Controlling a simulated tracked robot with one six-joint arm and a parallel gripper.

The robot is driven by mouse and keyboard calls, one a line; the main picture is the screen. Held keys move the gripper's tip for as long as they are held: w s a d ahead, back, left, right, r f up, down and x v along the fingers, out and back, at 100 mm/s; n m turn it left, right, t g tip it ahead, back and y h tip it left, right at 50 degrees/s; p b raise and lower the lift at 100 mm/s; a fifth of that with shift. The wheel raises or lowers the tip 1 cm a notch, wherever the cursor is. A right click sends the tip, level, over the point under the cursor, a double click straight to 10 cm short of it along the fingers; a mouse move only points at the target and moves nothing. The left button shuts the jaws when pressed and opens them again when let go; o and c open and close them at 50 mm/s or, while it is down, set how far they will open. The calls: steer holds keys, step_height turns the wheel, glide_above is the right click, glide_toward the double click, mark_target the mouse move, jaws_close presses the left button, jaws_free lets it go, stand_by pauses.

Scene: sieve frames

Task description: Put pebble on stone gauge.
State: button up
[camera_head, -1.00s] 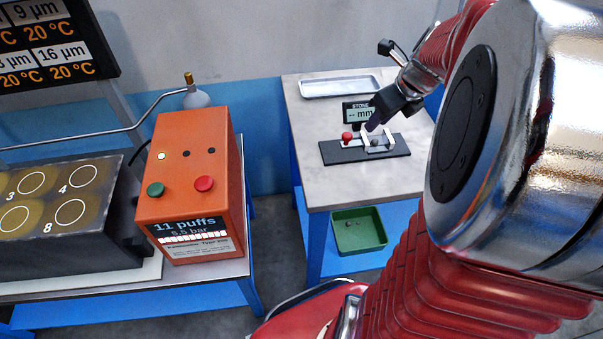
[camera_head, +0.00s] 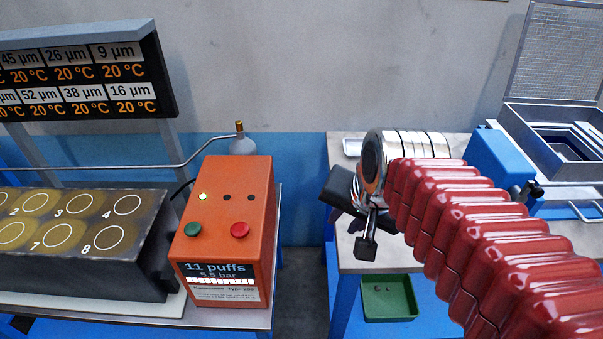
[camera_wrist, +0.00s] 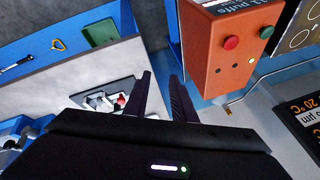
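My gripper (camera_wrist: 161,76) shows in the wrist view with two dark fingers apart and nothing visible between them. The stone gauge (camera_wrist: 100,101) lies on the pale table to the left of the fingers, apart from them; its red knob shows. Whether a pebble lies on it is too small to tell. In the head view my arm hides the gauge. A green tray (camera_head: 389,312) below the table holds small grey bits that look like pebbles (camera_head: 378,288). The tray also shows in the wrist view (camera_wrist: 101,33).
An orange puffer box (camera_head: 225,215) with green and red buttons stands on the left bench, beside a dark block with numbered circles (camera_head: 75,240). A blue device with a mesh lid (camera_head: 562,50) stands at the right. A floor gap separates the benches.

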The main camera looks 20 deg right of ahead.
steer(key=s+a+n, duration=0.1)
steer(key=n, duration=0.1)
steer(key=s+a+n, duration=0.1)
steer(key=n, duration=0.2)
steer(key=s+a+n, duration=0.1)
steer(key=s+n, duration=0.1)
steer(key=shift+a+f+n, duration=0.1)
steer(key=shift+a+n, duration=0.25)
steer(key=shift+n, duration=0.05)
steer(key=shift+d, duration=0.1)
